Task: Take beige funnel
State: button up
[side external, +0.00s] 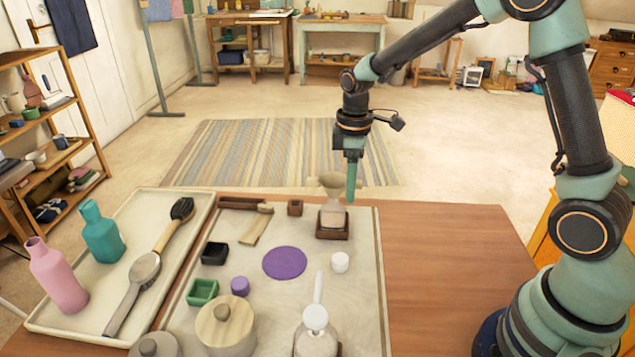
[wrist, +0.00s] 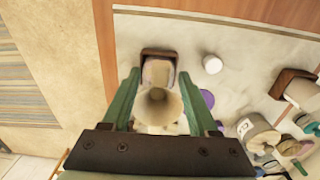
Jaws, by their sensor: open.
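The beige funnel (side external: 331,182) sits upright on top of a clear bottle (side external: 332,214), which stands in a dark brown holder (side external: 332,230) on the pale mat. My gripper (side external: 351,184) is pointing down at the funnel. In the wrist view, the funnel (wrist: 160,106) lies between the two green fingers of my gripper (wrist: 160,75), which are open on either side of it. I see a gap beside the funnel, and the fingers do not look closed on it. The lower part of the bottle is partly hidden by the funnel in the wrist view.
A white cap (side external: 340,262) and a purple disc (side external: 285,263) lie near the bottle. A second bottle (side external: 316,340) stands at the front. A tray (side external: 60,331) with pink and teal bottles and brushes is at left. The table's right side (side external: 455,250) is clear.

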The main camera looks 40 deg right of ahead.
grip_shut()
dwell(1.4)
